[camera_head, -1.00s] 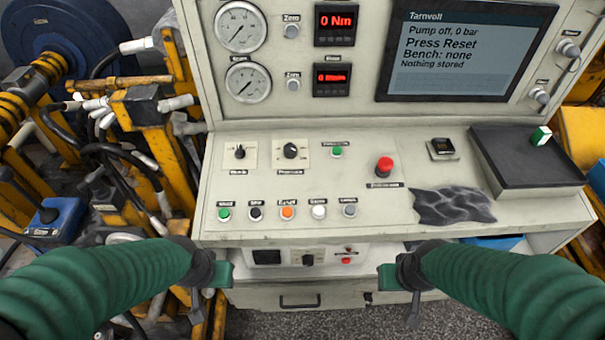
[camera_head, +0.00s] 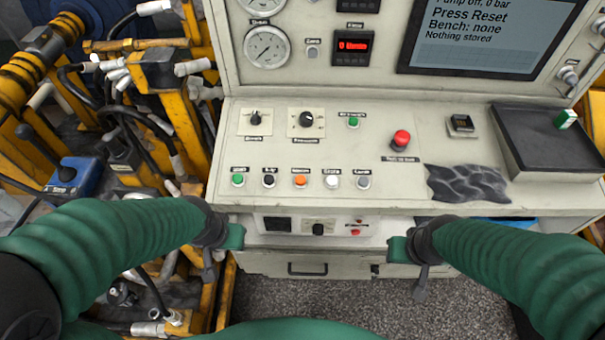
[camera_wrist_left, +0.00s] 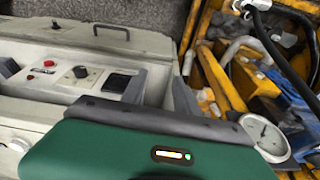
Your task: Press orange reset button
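The orange reset button (camera_head: 300,181) sits in the front row of the sloped console (camera_head: 400,205), between a dark button (camera_head: 269,180) and a white button (camera_head: 332,182). My left gripper (camera_head: 234,237) is in front of the console's front edge, below and left of the orange button and apart from it. My right gripper (camera_head: 398,249) is also in front of the edge, to the right. The fingers of both are too hidden to tell open from shut. The left wrist view shows my green gripper body but not the orange button. The screen (camera_head: 485,35) reads "Press Reset".
A red mushroom button (camera_head: 401,139) stands up from the console at right. A black tray (camera_head: 550,140) and a crumpled dark cloth (camera_head: 465,184) lie further right. Yellow frames with hoses (camera_head: 165,100) crowd the left. The panel above the button row is mostly flat.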

